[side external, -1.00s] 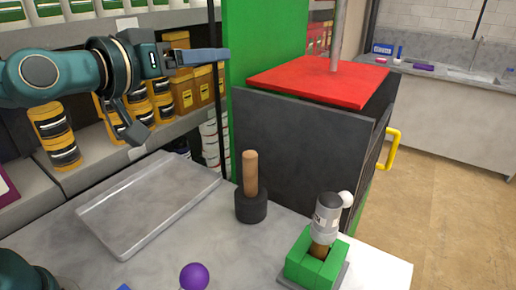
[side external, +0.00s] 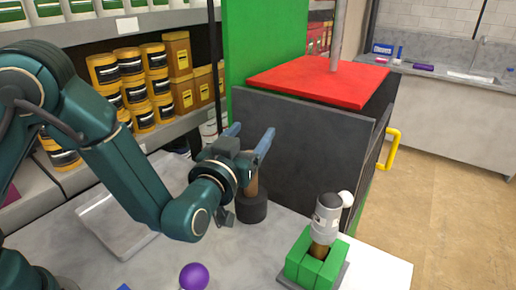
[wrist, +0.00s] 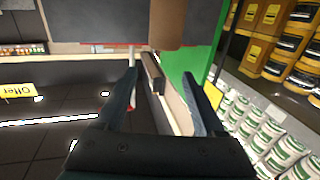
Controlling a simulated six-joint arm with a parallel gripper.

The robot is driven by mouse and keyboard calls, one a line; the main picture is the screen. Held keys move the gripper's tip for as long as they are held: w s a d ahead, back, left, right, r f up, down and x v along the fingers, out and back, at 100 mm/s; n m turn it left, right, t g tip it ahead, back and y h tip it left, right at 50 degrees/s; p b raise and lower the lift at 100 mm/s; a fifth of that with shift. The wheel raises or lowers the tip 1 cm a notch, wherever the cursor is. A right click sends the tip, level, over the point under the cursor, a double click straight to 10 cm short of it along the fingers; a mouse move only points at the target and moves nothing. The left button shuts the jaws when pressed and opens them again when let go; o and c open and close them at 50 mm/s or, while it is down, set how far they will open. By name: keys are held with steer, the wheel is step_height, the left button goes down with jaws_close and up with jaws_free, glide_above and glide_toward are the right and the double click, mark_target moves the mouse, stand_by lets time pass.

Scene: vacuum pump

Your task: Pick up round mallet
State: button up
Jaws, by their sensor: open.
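The round mallet (side external: 252,207) stands upright on the table, its black round head down and its wooden handle up. In the side external view my gripper (side external: 250,138) is at the handle, with its two blue fingers apart and pointing up and away. I cannot tell whether the handle lies between the fingers.
A grey tray (side external: 118,238) lies to the left, partly behind my arm. A purple ball (side external: 194,277) is at the front. A green block holder (side external: 312,262) with a grey-topped tool stands to the right. A dark cabinet with a red top (side external: 318,80) stands close behind the mallet.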

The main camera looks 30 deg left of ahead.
glide_above(251, 186)
steer(key=w, duration=0.1)
steer(key=f, duration=0.4)
steer(key=a+f, duration=0.1)
steer(key=f, duration=0.1)
steer(key=shift+w, duration=0.1)
steer(key=shift+r+x, duration=0.2)
steer(key=shift+x, duration=0.95)
steer(key=shift+w, duration=0.35)
jaws_close()
steer(key=shift+r, duration=0.1)
